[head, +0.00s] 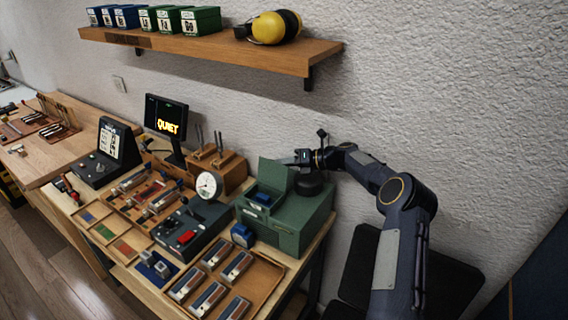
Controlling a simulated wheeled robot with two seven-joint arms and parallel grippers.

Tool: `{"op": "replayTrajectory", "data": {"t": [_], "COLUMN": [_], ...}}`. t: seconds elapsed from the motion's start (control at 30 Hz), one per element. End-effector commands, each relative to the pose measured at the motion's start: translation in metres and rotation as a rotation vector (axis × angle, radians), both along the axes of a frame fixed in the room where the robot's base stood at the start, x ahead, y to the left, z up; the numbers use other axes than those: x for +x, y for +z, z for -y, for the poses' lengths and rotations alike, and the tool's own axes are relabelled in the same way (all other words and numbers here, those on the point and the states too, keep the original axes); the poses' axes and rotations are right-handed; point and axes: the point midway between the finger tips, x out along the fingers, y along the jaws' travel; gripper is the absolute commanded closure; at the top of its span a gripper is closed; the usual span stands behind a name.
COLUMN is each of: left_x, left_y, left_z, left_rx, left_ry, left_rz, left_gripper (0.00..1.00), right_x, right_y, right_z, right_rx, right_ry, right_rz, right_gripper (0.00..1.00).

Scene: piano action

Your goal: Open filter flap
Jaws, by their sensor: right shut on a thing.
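A green box-shaped unit (290,228) stands at the right end of the bench. Its green flap (276,174) stands raised, nearly upright, behind an opening in the top where a blue part (263,197) shows. My right gripper (291,160) reaches in from the right, at the flap's upper right edge, and is shut on it. The fingertips are small and partly hidden by the flap. A dark round knob (309,184) sits on the unit's top, just below the gripper. My left gripper is not in view.
Left of the unit are a round dial gauge (208,185), a dark control box (193,228) with a red switch, and a wooden tray (262,282) of several metal blocks. A screen (166,117) reads "QUIET". A wooden shelf (215,48) overhangs the bench, with clear wall below its right end.

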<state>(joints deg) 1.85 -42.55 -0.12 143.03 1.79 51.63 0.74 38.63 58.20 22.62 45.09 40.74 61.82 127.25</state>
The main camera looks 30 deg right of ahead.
Motion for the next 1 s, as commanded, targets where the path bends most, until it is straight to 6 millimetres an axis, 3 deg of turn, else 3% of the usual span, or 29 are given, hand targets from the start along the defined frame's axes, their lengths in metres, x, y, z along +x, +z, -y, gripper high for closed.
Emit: {"op": "replayTrajectory", "data": {"t": [0.13, 0.17, 0.23, 0.57, 1.0], "left_x": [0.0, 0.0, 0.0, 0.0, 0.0], "left_y": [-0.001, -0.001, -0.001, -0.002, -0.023], "left_z": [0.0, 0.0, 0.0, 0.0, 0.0], "left_rx": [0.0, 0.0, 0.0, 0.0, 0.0], "left_ry": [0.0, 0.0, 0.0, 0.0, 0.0], "left_rz": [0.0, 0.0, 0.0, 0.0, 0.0], "left_gripper": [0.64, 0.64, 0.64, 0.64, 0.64], "right_x": [-0.002, -0.002, -0.003, -0.003, -0.045], "right_y": [-0.009, -0.009, -0.009, -0.006, 0.013], "right_z": [-0.003, -0.003, -0.003, 0.0, 0.046], "right_rx": [-0.001, -0.001, -0.001, -0.002, -0.002], "right_ry": [0.011, 0.011, 0.011, 0.007, 0.004], "right_rz": [-0.014, -0.014, -0.014, -0.011, -0.008], "right_gripper": [1.0, 0.89, 0.81, 0.81, 0.81]}}
